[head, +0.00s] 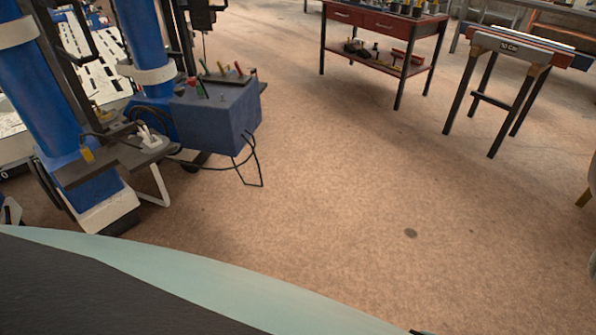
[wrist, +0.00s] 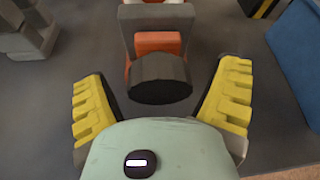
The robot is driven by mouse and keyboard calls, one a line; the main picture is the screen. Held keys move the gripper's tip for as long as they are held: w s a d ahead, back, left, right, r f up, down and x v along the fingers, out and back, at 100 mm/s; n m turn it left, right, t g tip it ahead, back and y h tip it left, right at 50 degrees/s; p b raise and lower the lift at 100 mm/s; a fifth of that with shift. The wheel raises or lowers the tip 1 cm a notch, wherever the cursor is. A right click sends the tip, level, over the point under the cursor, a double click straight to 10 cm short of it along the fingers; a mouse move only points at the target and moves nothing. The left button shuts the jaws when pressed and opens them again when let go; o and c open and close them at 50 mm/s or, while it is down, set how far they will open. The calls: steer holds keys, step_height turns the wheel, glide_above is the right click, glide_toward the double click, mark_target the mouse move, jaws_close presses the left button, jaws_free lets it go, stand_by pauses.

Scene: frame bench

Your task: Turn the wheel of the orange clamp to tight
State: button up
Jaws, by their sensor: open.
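In the wrist view, the orange clamp (wrist: 158,42) is at the top middle, an orange block set in a grey body. Its dark round wheel (wrist: 160,80) faces me at the near end. My gripper (wrist: 161,76) is open, with one yellow-padded finger on each side of the wheel. A gap shows between the wheel and each finger, so neither appears to touch it. How far the fingers reach along the wheel is hard to tell. I cannot make out the clamp or my gripper in the head view.
In the wrist view, a blue object (wrist: 298,50) stands at the right and grey blocks (wrist: 28,25) at the upper left. The head view shows blue machinery (head: 215,115) at left, a red workbench (head: 385,22) and a trestle (head: 505,50) behind. The middle floor is clear.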

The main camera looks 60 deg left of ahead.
steer(key=shift+c, duration=0.2)
steer(key=c, duration=1.2)
steer(key=shift+o, duration=0.2)
steer(key=shift+r+p, duration=0.15)
steer(key=shift+p, duration=0.45)
steer(key=shift+a+m+t+p, duration=0.1)
steer(key=shift+m+t+p, duration=0.55)
steer(key=shift+p, duration=0.55)
steer(key=shift+m+t+p, duration=0.45)
steer(key=shift+m+p, duration=0.3)
steer(key=shift+p, duration=0.15)
steer(key=shift+f+m+t, duration=0.3)
steer(key=shift+m+t, duration=0.4)
steer(key=shift+m, duration=0.3)
steer(key=shift+m+t+b, duration=0.4)
steer(key=shift+m+b, duration=0.3)
steer(key=shift+b, duration=0.15)
steer(key=shift+w+r, duration=0.1)
